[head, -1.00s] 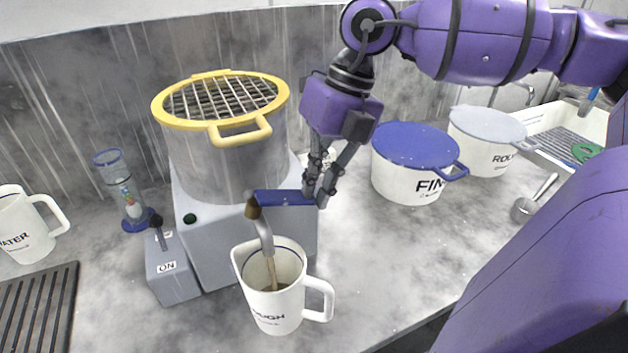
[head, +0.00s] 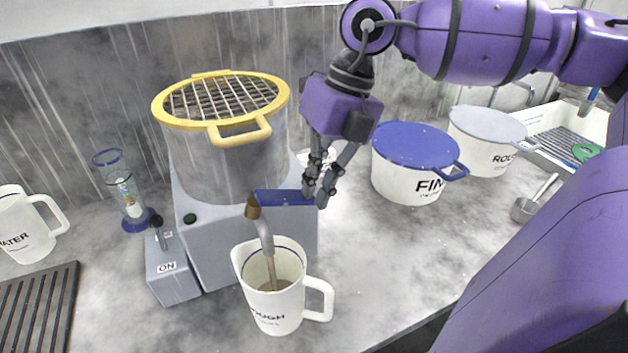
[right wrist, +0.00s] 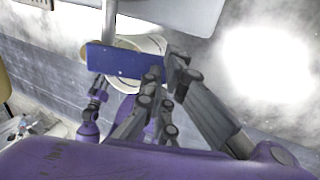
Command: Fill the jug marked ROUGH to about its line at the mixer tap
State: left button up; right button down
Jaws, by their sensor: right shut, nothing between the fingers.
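The white jug marked ROUGH (head: 274,318) stands upright under the mixer tap's spout (head: 262,232). A thin brownish stream runs from the spout into the jug. Some liquid shows inside, but I cannot read its level against the line. The tap's blue lever paddle (head: 284,197) sticks out at the front of the grey mixer base. My right gripper (head: 320,196) is shut and empty, its fingertips at the paddle's right end, seemingly touching it. The paddle (right wrist: 122,62) and gripper (right wrist: 168,80) also show in the right wrist view.
A steel mixer pot (head: 226,160) with a yellow-rimmed grid stands on the base, beside a switch box (head: 172,272) labelled ON. A WATER jug (head: 22,235) stands at left. A FINE tub (head: 405,185) and another tub (head: 485,150) stand at right. Counter right of the jug is clear.

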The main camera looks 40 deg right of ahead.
pick_arm(q)
jog(key=shift+s+f, duration=0.15)
jog(key=shift+s, duration=0.25)
jog(key=shift+w, duration=0.5)
jog(key=shift+s, duration=0.15)
jog(key=shift+s, duration=0.35)
dwell(0.4)
pick_arm(e)
jog(key=shift+r, duration=0.65)
pick_arm(q)
jog(key=shift+w+r, duration=0.2)
jog(key=shift+w, duration=0.35)
pick_arm(e)
jog(key=shift+r, duration=0.15)
